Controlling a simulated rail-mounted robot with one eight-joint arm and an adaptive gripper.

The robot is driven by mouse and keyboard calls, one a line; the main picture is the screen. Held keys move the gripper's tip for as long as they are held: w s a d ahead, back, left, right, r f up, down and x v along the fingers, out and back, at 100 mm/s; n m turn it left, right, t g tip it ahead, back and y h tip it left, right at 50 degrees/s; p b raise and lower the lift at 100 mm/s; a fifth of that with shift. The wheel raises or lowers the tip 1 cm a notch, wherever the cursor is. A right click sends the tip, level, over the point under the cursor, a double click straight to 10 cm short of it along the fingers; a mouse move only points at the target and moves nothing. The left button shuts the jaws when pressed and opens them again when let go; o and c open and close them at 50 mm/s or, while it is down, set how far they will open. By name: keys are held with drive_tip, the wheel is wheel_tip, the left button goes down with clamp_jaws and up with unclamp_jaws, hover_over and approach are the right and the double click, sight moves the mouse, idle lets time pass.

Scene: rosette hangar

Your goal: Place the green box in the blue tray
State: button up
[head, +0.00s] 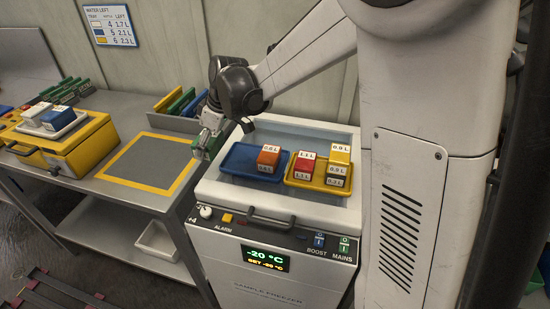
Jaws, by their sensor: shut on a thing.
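My gripper (211,132) is shut on the green box (203,148), which has a pale label. It holds the box at the left edge of the freezer, left of the blue tray. My gripper covers part of the box, and its exact height is hard to tell. The blue tray (233,162) lies in the left part of the open freezer top. The left part of the blue tray is bare.
A yellow tray (310,184) with red, yellow and dark boxes sits right beside the blue tray. The white freezer (245,202) has a raised rim around both. A steel bench at left carries a yellow-framed square (141,162), upright coloured panels and a yellow case (75,146).

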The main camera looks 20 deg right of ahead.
hover_over(238, 158)
drive_tip(key=s, duration=0.1)
drive_tip(key=f, duration=0.6)
drive_tip(key=shift+d+f, duration=0.4)
drive_tip(key=shift+f, duration=2.1)
drive_tip(key=shift+f, duration=0.1)
drive_tip(key=o, duration=1.3)
drive_tip(key=shift+o, duration=0.2)
